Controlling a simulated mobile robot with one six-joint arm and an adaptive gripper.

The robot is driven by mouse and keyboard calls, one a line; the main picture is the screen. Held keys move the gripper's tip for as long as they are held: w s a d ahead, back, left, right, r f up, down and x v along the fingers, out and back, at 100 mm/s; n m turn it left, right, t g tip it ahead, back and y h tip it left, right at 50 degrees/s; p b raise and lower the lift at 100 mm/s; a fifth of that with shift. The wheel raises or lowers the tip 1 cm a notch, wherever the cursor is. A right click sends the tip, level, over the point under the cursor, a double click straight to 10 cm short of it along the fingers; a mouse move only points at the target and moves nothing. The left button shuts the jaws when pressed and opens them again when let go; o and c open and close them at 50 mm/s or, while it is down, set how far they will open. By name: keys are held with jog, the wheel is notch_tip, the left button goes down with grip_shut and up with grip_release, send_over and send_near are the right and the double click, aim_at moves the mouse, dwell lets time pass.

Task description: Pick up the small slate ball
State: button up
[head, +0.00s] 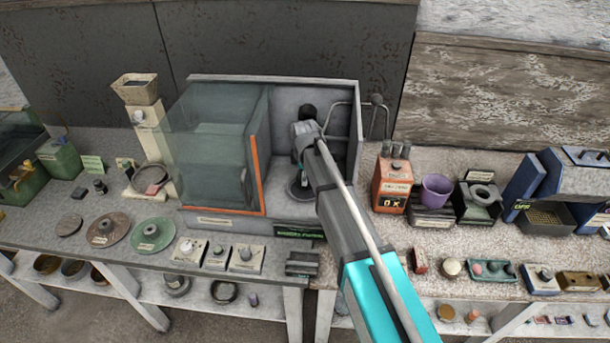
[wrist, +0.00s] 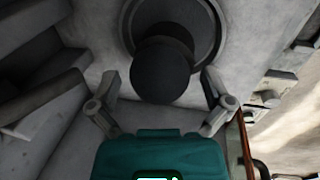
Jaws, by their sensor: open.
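My gripper (wrist: 163,88) is open, with one finger on each side of the ball. I see a gap between the ball and each finger, and the jaws hold nothing. In the head view my arm reaches into the open right part of a glass-fronted cabinet (head: 262,160), with my gripper (head: 300,178) low inside it, above a dark round base (head: 298,190). My arm hides the ball there.
The cabinet's grey walls and orange-edged glass panel stand close around my gripper. Left on the bench are round discs (head: 152,235) and a hopper device (head: 146,130). On the right are an orange box (head: 392,186), a purple cup (head: 437,190) and a green tray (head: 508,275) with small balls.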

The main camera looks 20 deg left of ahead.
jog(key=shift+c, duration=0.3)
jog(key=c, duration=1.1)
jog(key=shift+r, duration=0.1)
jog(key=shift+c, duration=0.3)
notch_tip(320, 180, up, 10)
jog(key=p, duration=1)
jog(key=shift+f, duration=0.2)
